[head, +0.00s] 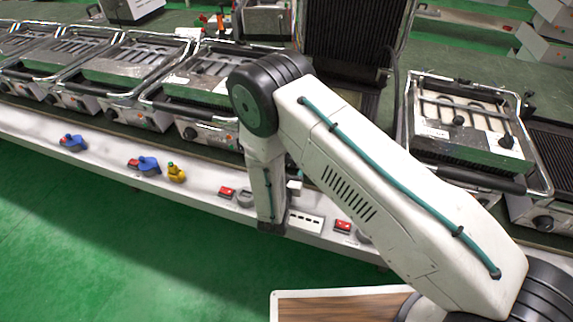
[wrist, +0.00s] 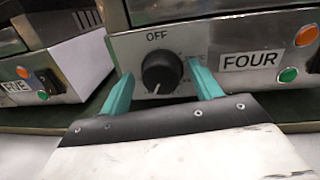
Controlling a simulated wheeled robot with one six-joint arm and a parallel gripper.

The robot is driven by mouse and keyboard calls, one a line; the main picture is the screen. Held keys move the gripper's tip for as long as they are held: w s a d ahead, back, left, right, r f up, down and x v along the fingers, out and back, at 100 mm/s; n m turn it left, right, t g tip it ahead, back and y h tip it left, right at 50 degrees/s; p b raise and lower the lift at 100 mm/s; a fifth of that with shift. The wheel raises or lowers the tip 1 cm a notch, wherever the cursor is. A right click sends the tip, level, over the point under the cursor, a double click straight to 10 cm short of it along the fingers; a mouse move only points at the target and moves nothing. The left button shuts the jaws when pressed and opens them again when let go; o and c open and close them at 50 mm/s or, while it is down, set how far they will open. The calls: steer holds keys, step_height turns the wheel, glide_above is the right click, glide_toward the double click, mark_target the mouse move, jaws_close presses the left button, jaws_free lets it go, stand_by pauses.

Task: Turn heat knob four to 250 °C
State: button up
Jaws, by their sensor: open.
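The heat knob four (wrist: 162,72) is a round black knob on a steel front panel, under the word OFF. A label reading FOUR (wrist: 250,61) is to its right. My gripper (wrist: 161,84) is open in the wrist view, with one teal finger on each side of the knob's lower part. I cannot tell whether the fingers touch it. The scale markings around the knob are too small to read. In the head view my arm hides the gripper and the knob.
An orange button (wrist: 306,35) and a green button (wrist: 288,75) sit right of the label. A neighbouring unit marked FIVE (wrist: 18,86) stands at the left. In the head view, a row of grills (head: 130,62) lines the bench, and red switches (head: 343,226) sit on its front ledge.

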steer(key=shift+v, duration=3.9)
steer(key=d+r+m+g+h, duration=0.55)
steer(key=d+r+m, duration=0.3)
steer(key=r, duration=0.35)
steer(key=d+r+m+g+h, duration=0.5)
steer(key=d+r+m+g, duration=0.15)
steer(key=d+r, duration=0.45)
steer(key=s+d+r+m+g+y, duration=0.35)
steer(key=s+d+r+m, duration=0.2)
steer(key=s+r, duration=0.2)
steer(key=s+d+r+m+g+y, duration=0.3)
steer(key=s+d+r+m+g, duration=0.25)
steer(key=s+m, duration=0.2)
steer(key=s+a+r+m+t+y, duration=0.2)
steer(key=s+m+y, duration=0.1)
steer(key=s, duration=0.3)
steer(key=s+a+r+m+t+y, duration=0.2)
steer(key=s+y, duration=0.3)
steer(key=s, duration=0.1)
steer(key=shift+s+a+r+m+t+y, duration=0.3)
steer(key=shift+s+r+m+y, duration=0.05)
steer(key=shift+r+m+y, duration=0.05)
